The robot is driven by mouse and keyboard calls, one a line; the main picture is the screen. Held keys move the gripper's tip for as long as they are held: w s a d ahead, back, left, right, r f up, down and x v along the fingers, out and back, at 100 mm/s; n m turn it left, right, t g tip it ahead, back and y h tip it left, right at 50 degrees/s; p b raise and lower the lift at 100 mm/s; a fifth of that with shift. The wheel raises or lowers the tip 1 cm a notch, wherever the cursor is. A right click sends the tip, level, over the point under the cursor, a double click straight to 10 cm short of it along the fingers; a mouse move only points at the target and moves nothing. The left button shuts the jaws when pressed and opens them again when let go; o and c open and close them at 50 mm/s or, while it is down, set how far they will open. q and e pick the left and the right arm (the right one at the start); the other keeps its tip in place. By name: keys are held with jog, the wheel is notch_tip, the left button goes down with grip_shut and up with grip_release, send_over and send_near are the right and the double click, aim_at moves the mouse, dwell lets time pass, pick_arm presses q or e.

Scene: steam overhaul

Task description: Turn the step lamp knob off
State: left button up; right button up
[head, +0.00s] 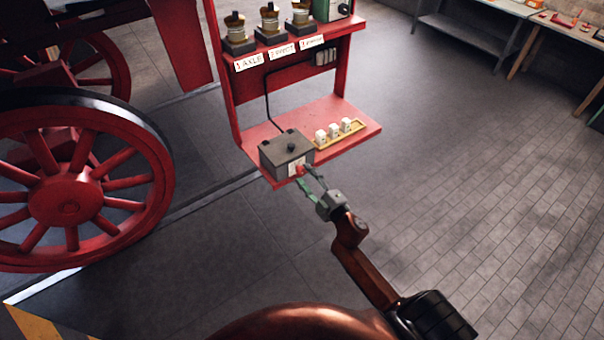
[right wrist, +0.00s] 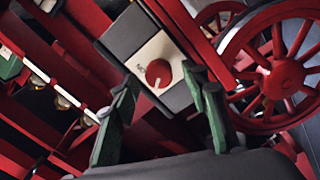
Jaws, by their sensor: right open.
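The step lamp knob is a round red knob (right wrist: 158,73) with a pale pointer mark, on a white label plate on the front of a grey box (head: 286,150). The red knob also shows in the head view (head: 299,169), close to the fingertips. My right gripper (head: 311,175) is open in front of the box. In the right wrist view its green fingers (right wrist: 160,90) stand on either side of the knob, with gaps visible. I cannot tell whether either finger touches it. My left gripper is not in view.
The box sits on a red shelf (head: 350,115) beside a yellow tray (head: 326,143) with small white pieces. Labelled brass-topped items (head: 270,20) stand on the upper shelf. A large red spoked wheel (head: 65,198) is at left.

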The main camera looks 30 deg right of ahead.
jog(key=s, duration=0.9)
jog(key=shift+s+d+f, duration=0.15)
jog(key=shift+s+d, duration=0.15)
jog(key=shift+s, duration=0.1)
